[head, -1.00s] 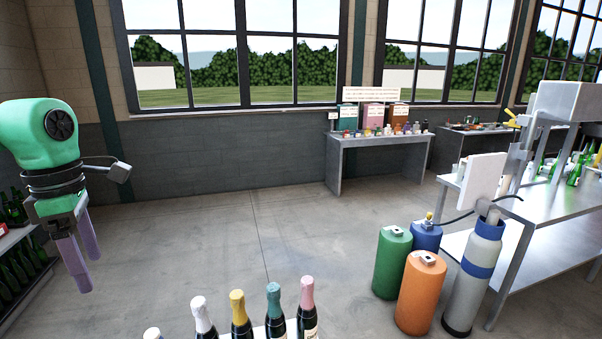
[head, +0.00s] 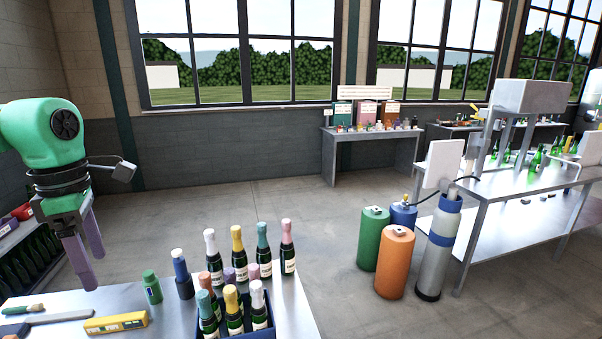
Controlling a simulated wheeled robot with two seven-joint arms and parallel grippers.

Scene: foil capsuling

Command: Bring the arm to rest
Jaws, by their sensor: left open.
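My left gripper (head: 88,262) is at the left of the head view, its two purple fingers pointing down and apart, with nothing between them. It hangs over the left part of the metal table (head: 185,322), apart from the things on it. My left arm's green wrist (head: 42,135) is above it. My right gripper is not in view. On the table stand foil-capped bottles: a row with white, yellow, teal and pink tops (head: 263,247), and a blue crate (head: 262,333) holding several more capped bottles (head: 232,306).
A yellow level (head: 116,323) and a brush (head: 22,309) lie at left. Gas cylinders (head: 396,262) and a workbench (head: 510,190) stand at right. Open floor lies beyond the table.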

